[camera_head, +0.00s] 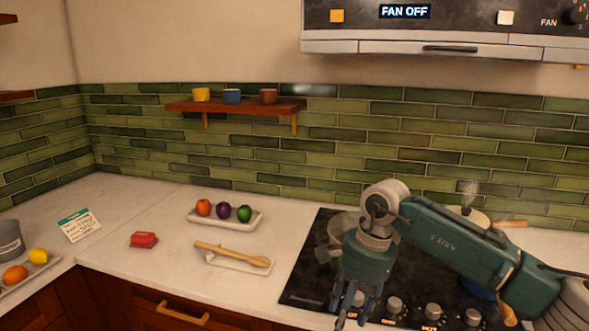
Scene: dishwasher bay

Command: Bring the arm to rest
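My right arm comes in from the right, and its green-grey gripper (356,306) points down over the front left of the black cooktop (305,270). Its fingers look apart, with nothing seen between them. The fingertips are near the front knobs, and I cannot tell how high they are above them. My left gripper is not in view.
A pot (478,216) steams behind my arm. Left of the cooktop are a spoon (232,253) on a rest, a tray (226,222) of produce, a red block (144,240) and a card (79,225). A cup shelf (236,106) and range hood (450,45) are above.

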